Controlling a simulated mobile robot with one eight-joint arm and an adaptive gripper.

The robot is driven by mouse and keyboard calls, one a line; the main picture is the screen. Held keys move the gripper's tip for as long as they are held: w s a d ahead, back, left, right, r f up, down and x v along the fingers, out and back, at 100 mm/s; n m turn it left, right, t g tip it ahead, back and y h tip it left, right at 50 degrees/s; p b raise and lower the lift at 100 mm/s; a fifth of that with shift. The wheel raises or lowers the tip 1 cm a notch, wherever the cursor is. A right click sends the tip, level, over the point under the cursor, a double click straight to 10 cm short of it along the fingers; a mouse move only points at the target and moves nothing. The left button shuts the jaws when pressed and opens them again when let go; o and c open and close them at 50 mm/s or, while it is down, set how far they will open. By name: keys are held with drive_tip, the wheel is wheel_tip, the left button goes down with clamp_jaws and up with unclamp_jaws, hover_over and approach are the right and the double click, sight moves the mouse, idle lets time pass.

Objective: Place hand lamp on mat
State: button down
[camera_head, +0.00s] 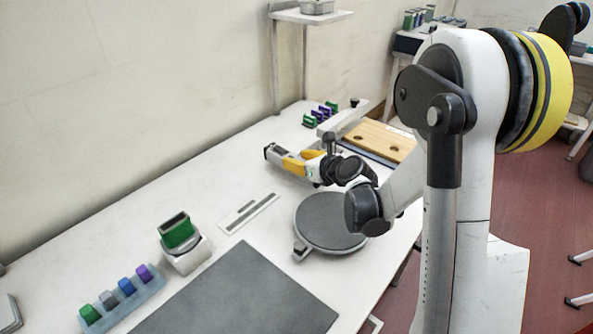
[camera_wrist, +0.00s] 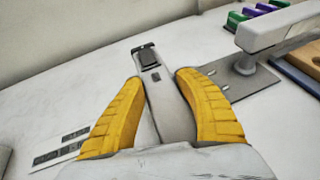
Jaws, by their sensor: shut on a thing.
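The hand lamp (camera_wrist: 170,105) is a slim pale grey body with a dark head. In the wrist view it lies lengthwise between the two yellow fingers of my gripper (camera_wrist: 158,77), which are shut on it. In the head view my gripper (camera_head: 293,161) is at the far part of the table, and the lamp's dark end (camera_head: 271,152) sticks out to the left. I cannot tell whether the lamp touches the table. The mat (camera_head: 240,297) is a flat dark grey rectangle at the near edge of the picture, bare where visible.
A round dark plate (camera_head: 328,220) lies between my gripper and the mat. A white block with a green top (camera_head: 180,236) and a blue rack (camera_head: 123,300) of coloured pieces stand left of the mat. A wooden board (camera_head: 380,140) and a post (camera_head: 275,65) stand behind.

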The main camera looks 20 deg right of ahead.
wheel_tip(320, 180, down, 3)
drive_tip(key=shift+f+b, duration=0.1)
drive_tip(key=shift+b, duration=0.6)
drive_tip(key=shift+r, duration=0.2)
drive_tip(key=shift+f, duration=0.15)
drive_tip(key=c, duration=0.9)
unclamp_jaws()
drive_tip(key=shift+o, duration=0.2)
